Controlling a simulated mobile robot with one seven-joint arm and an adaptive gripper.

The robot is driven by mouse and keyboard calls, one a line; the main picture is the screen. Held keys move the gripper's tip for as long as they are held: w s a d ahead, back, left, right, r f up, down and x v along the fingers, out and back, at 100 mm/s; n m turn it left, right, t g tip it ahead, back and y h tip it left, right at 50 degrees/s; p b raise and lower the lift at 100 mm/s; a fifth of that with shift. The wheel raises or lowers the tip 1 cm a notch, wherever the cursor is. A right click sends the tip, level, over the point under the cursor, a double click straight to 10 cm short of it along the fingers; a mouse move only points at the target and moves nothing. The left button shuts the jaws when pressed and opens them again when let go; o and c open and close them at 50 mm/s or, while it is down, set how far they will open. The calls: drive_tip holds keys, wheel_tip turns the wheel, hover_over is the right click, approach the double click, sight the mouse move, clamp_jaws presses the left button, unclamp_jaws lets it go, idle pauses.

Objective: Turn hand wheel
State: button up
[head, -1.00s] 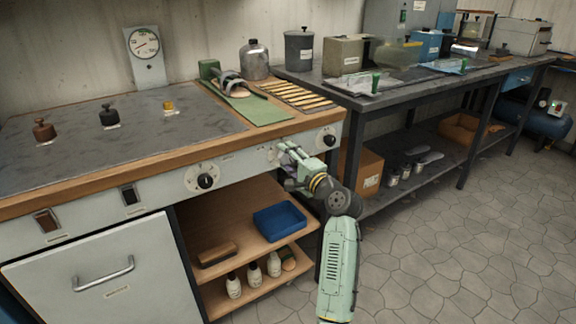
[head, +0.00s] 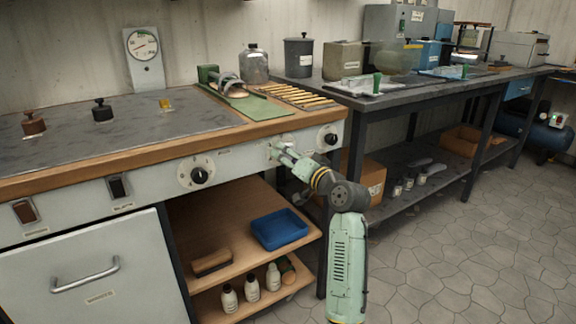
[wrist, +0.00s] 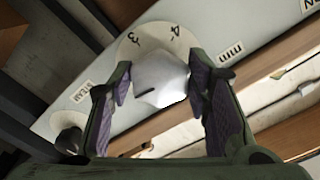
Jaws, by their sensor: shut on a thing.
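The hand wheel is a pale grey-white round knob (wrist: 160,80) with a dark index mark, in front of a pale dial plate (wrist: 130,45) numbered 3 and 4 in the wrist view. My gripper (wrist: 163,88) has a purple-padded finger on each side of the wheel and is shut on it. In the head view my gripper (head: 275,152) reaches the bench's front panel between two black knobs, and it mostly hides the wheel. A label reading "mm" (wrist: 230,52) sits beside the dial.
A black knob (head: 200,175) is left of my gripper and another (head: 330,139) is right. The wooden bench edge (head: 140,154) runs just above. Below are open shelves with a blue tray (head: 280,228) and small bottles. A gauge (head: 143,44) stands behind the benchtop.

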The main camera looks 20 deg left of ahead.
drive_tip(key=n+b, duration=0.2)
drive_tip(key=n, duration=0.1)
drive_tip(key=n+b, duration=0.1)
drive_tip(key=shift+w+d+f+n, duration=0.1)
drive_tip(key=shift+f+n, duration=0.15)
drive_tip(key=shift+n, duration=0.05)
drive_tip(key=n+b, duration=0.4)
drive_tip(key=n, duration=0.1)
drive_tip(key=shift+w+d, duration=0.1)
drive_tip(key=n+b, duration=0.1)
drive_tip(key=n, duration=0.2)
drive_tip(key=n+b, duration=0.2)
drive_tip(key=n, duration=0.1)
drive_tip(key=n+b, duration=0.1)
drive_tip(key=n, duration=0.3)
drive_tip(key=shift+w+r+b, duration=0.15)
drive_tip(key=shift+r+b, duration=0.1)
drive_tip(key=shift+b, duration=0.15)
drive_tip(key=o, duration=1.2)
drive_tip(key=shift+c, duration=0.2)
drive_tip(key=shift+d, duration=0.15)
drive_tip(key=v, duration=1.2)
